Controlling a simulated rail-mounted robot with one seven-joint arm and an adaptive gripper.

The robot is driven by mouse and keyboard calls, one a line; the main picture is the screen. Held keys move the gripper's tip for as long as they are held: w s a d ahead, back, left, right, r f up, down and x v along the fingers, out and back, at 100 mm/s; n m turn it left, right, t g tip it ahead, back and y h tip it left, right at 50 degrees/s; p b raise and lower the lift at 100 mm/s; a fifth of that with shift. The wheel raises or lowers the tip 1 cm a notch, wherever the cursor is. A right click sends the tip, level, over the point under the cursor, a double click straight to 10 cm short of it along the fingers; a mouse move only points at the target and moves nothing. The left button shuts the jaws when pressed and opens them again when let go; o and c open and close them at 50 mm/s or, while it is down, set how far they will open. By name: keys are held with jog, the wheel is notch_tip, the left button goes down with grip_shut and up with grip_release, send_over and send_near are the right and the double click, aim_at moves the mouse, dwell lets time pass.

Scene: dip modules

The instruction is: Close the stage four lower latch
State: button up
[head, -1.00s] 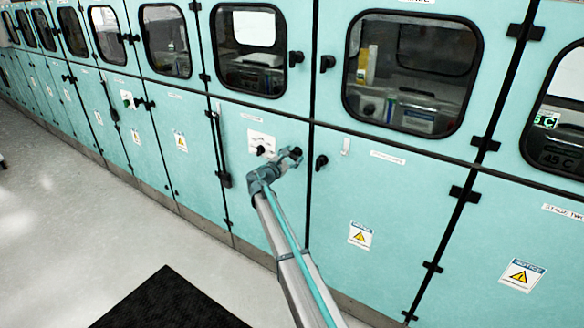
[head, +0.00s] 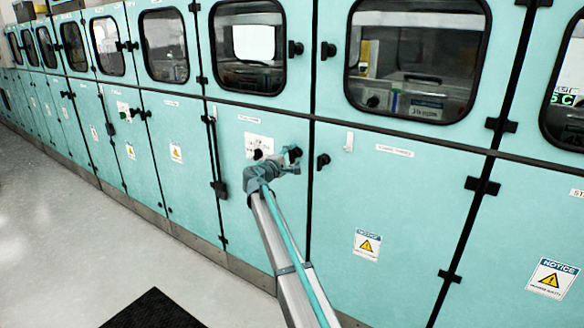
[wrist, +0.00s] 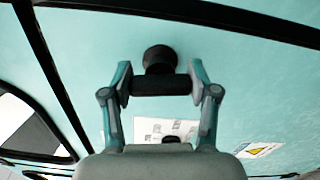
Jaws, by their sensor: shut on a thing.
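The stage four lower latch (head: 294,152) is a black knob at the upper right corner of a lower teal door (head: 265,210), beside the dark vertical seam. My gripper (head: 284,160) is at this latch, partly covering it. In the wrist view, the latch has a round black base (wrist: 160,57) on the teal panel and a black handle bar (wrist: 160,86). My gripper (wrist: 161,87) is shut on that bar, one finger at each end. The door appears flush with its neighbours; the latch's exact angle is hard to tell in the head view.
Another black latch (head: 323,161) sits just right of the seam on the stage three door (head: 400,210). A white panel with a dark knob (head: 259,147) is left of my gripper. Upper window doors (head: 248,45) run above. A black mat (head: 153,310) lies on open floor.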

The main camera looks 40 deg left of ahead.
jog(key=shift+f+m+b, duration=0.1)
jog(key=shift+m+b, duration=0.9)
jog(key=shift+b, duration=0.05)
jog(key=o, duration=1.2)
jog(key=shift+c, duration=0.2)
jog(key=s+d, duration=0.1)
jog(key=s, duration=1.1)
jog(key=shift+d, duration=0.25)
jog(key=shift+d, duration=0.1)
